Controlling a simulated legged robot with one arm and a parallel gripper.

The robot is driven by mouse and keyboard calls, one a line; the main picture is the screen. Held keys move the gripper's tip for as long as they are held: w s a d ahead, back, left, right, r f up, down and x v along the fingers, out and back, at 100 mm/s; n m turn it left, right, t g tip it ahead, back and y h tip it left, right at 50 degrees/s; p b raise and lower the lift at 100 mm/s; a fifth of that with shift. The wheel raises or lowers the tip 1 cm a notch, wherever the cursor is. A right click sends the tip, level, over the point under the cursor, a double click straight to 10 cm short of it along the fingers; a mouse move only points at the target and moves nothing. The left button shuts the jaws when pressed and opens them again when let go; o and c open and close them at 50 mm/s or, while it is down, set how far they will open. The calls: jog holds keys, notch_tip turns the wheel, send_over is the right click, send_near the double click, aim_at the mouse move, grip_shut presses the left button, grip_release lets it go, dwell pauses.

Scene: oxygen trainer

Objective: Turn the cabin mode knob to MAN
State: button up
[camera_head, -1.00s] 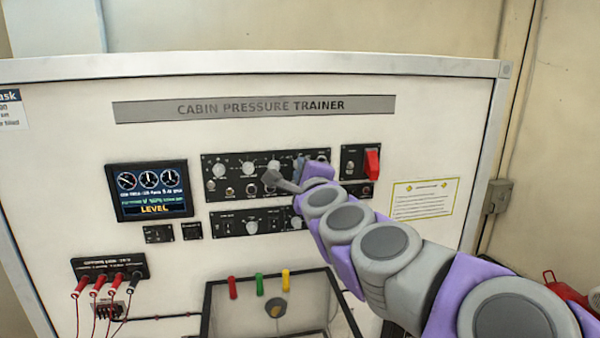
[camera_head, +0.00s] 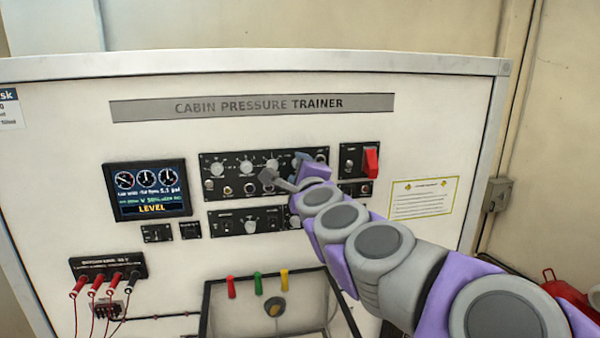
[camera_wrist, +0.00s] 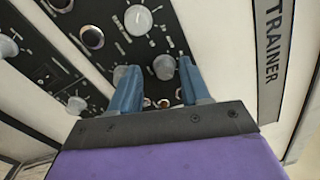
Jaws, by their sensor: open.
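The upper black control panel (camera_head: 235,163) carries several grey knobs. Its lettering is too small to read, so I cannot tell which knob is the cabin mode knob. My gripper (camera_head: 297,172) is at the right part of this panel, and the arm partly hides the controls there. In the wrist view my two blue fingers (camera_wrist: 157,70) are apart. A round grey knob (camera_wrist: 163,67) shows in the gap between the fingertips, closer to the right finger. I cannot tell whether the fingers touch it. A larger knob with a white dial (camera_wrist: 138,20) lies just beyond the fingertips.
A red guarded switch (camera_head: 371,162) is right of my gripper. A lower black panel (camera_head: 237,222) with knobs sits below. A lit display (camera_head: 150,190) reading LEVEL is at left.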

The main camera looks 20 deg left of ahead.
jog(key=shift+s+d, duration=0.1)
jog(key=shift+s, duration=0.05)
jog(key=v, duration=1.7)
